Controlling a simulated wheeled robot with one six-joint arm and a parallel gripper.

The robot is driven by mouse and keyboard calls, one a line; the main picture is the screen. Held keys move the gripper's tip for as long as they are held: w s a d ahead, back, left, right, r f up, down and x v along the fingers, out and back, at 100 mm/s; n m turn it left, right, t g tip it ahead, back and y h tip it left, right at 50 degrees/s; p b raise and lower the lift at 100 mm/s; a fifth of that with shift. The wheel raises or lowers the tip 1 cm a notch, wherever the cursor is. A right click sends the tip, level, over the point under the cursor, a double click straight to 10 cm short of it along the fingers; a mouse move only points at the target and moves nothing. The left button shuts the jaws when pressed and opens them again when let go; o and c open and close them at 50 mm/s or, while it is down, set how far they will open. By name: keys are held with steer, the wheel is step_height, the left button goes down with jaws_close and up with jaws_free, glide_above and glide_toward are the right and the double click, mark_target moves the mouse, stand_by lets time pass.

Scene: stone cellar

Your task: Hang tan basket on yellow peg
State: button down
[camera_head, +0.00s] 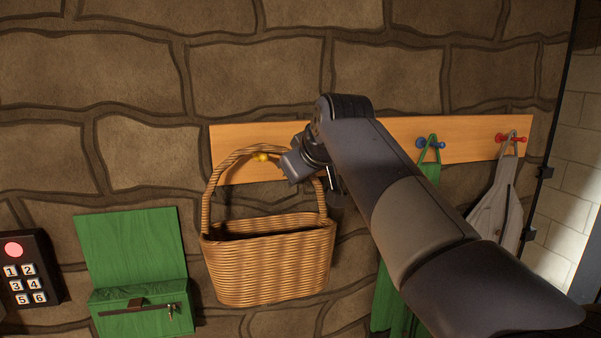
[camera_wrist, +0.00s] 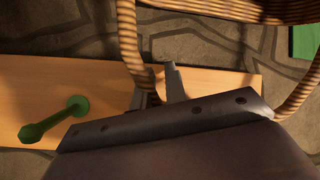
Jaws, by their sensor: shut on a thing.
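The tan wicker basket (camera_head: 268,262) hangs upright against the wooden peg rail (camera_head: 468,150), its arched handle (camera_head: 208,192) upward. The yellow peg (camera_head: 261,156) shows just under the top of the arch, inside the handle loop. I cannot tell whether the handle rests on it. My gripper (camera_head: 333,190) is at the right side of the handle, partly hidden by my wrist. In the wrist view my gripper (camera_wrist: 160,85) is shut on the handle (camera_wrist: 128,40), with the basket rim (camera_wrist: 240,10) at the top. The yellow peg is hidden there.
A green peg (camera_wrist: 72,108) stands near my gripper in the wrist view. A blue peg (camera_head: 421,143) holds a green item and a red peg (camera_head: 512,138) a grey bag (camera_head: 495,205). A green wall box (camera_head: 135,250) and keypad (camera_head: 25,270) are left.

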steer(key=c, duration=1.4)
jaws_free()
steer(key=shift+o, duration=0.2)
steer(key=shift+s, duration=0.1)
steer(key=b+v, duration=0.1)
steer(key=v, duration=0.9)
steer(key=shift+s+r+b, duration=0.25)
steer(key=shift+b, duration=0.1)
